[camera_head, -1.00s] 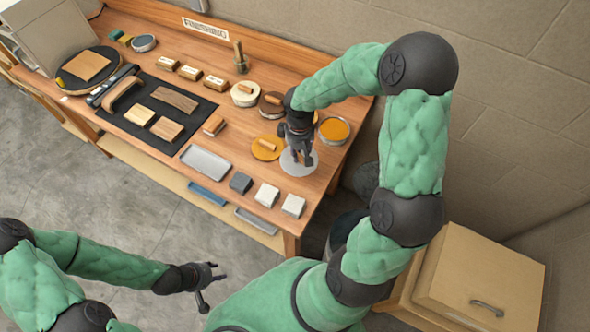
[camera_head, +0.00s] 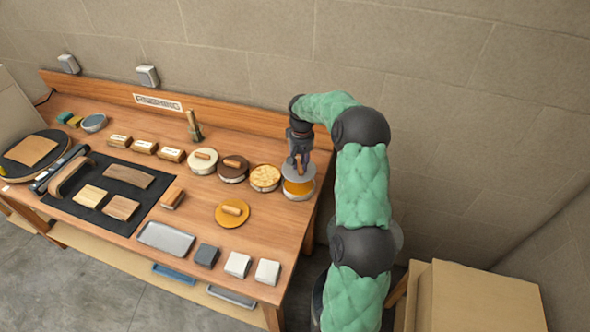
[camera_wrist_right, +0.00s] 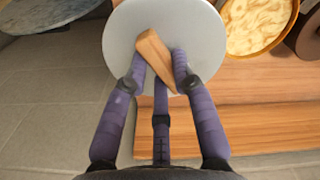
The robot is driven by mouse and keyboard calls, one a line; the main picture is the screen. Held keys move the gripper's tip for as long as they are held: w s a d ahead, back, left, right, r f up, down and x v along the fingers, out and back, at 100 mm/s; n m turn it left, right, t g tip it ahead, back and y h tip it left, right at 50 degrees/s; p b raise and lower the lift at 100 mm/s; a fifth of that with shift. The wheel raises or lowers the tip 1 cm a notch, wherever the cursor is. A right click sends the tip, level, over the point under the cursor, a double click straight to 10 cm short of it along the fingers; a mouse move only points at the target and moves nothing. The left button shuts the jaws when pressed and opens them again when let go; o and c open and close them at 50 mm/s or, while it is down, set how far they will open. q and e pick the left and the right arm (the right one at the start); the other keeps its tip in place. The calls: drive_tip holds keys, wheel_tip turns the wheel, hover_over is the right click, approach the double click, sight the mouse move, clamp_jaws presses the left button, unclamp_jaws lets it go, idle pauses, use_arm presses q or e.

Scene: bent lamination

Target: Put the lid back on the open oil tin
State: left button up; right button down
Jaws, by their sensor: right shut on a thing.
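My right gripper (camera_head: 299,160) is shut on the wooden handle (camera_wrist_right: 156,58) of a round pale grey lid (camera_head: 297,175). In the head view the lid is over the back part of an open tin (camera_head: 299,190) with amber contents, at the right end of the bench. The tin's front part shows below the lid. I cannot tell whether lid and rim touch. The right wrist view shows the lid (camera_wrist_right: 180,20) and its handle between my fingers; the tin is hidden there. My left gripper is not in view now.
A wall rises behind the bench. Grey and white blocks (camera_head: 236,264) line the front.

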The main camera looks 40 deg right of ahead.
drive_tip(key=shift+f+b, duration=1.4)
drive_tip(key=shift+f, duration=0.65)
drive_tip(key=shift+f+b, duration=0.5)
drive_tip(key=shift+f, duration=0.6)
drive_tip(key=shift+r, duration=0.1)
drive_tip(key=shift+f, duration=0.2)
idle(0.5)
drive_tip(key=shift+c, duration=2.3)
unclamp_jaws()
drive_tip(key=shift+r+p, duration=0.1)
drive_tip(key=shift+p, duration=0.25)
